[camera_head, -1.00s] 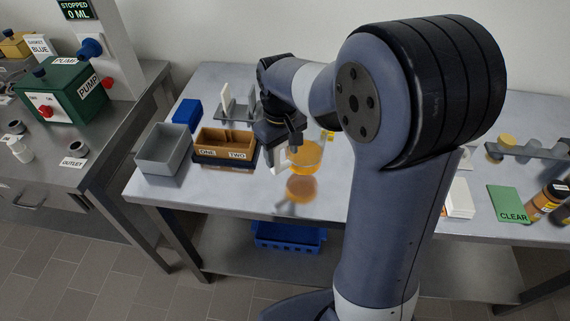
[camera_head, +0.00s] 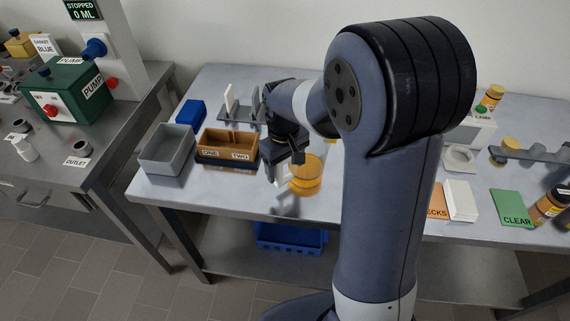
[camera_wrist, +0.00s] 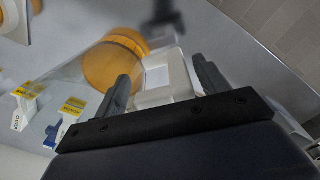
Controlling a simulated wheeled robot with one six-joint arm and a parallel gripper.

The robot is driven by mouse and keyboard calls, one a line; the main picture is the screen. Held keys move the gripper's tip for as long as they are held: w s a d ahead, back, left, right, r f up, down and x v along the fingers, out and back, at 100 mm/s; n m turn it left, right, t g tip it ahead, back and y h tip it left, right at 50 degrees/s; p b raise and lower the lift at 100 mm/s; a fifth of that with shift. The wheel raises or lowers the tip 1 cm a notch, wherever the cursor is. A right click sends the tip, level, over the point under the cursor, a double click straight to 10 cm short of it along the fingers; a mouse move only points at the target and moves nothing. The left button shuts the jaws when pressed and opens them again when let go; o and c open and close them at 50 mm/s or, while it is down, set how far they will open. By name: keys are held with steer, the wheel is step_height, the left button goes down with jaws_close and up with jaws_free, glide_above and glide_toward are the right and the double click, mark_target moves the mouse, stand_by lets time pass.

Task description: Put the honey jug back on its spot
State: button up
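The honey jug (camera_head: 306,180) is a clear vessel with orange honey in it. It is in front of the gripper near the table's front middle, and also shows in the wrist view (camera_wrist: 112,65). My gripper (camera_head: 284,168) is at the jug's left side. In the wrist view, its two dark fingers (camera_wrist: 163,85) stand on either side of the jug's pale block-like handle (camera_wrist: 165,78), closed on it. The jug looks close above the table, but I cannot tell whether it touches. No marked spot for it can be made out; my arm hides part of the table.
A brown two-part box (camera_head: 228,143) labelled ONE and TWO and a grey bin (camera_head: 167,162) stand left of the gripper. Yellow-labelled items (camera_wrist: 72,107) show in the wrist view. A green CLEAR card (camera_head: 511,207) lies far right.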

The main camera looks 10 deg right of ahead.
steer(key=shift+o, duration=0.6)
steer(key=shift+r, duration=0.1)
steer(key=shift+r, duration=0.25)
step_height(320, 180, up, 12)
steer(key=shift+s+a+f, duration=0.1)
steer(key=shift+f, duration=0.05)
steer(key=shift+f, duration=0.1)
